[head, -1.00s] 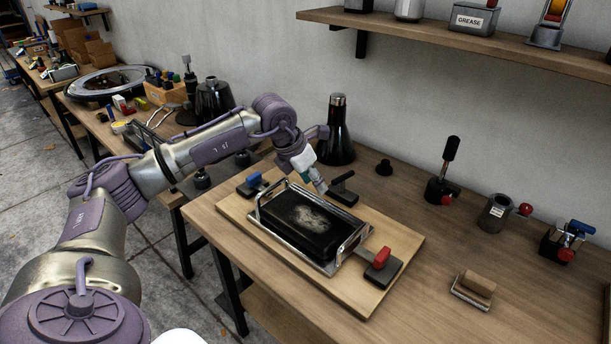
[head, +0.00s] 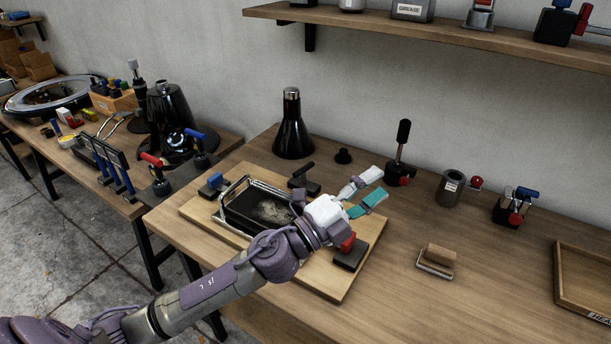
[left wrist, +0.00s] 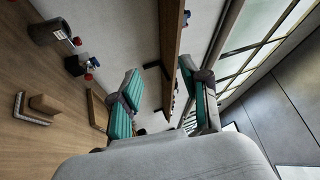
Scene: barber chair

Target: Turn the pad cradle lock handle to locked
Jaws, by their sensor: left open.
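The pad cradle (head: 232,186) is a metal frame around a dark, worn pad on a pale wooden board (head: 325,288). A red handle (head: 347,241) on a dark base stands at its right end, partly behind my left wrist. A blue handle (head: 215,180) and a black handle (head: 303,170) stand on dark bases at its left and back; I cannot tell which is the lock handle. My left gripper (head: 374,187) is open and empty above the right side of the board, pointing right, past the red handle. Its spread fingers also show in the left wrist view (left wrist: 166,105). My right gripper is not in view.
A black conical bottle (head: 292,130) and a black lever on a base (head: 401,155) stand behind. A can with a red ball (head: 450,188), a blue-and-red clamp (head: 515,207), a wooden block (head: 437,257) and a tray (head: 584,290) lie right. A shelf (head: 450,35) overhangs the back.

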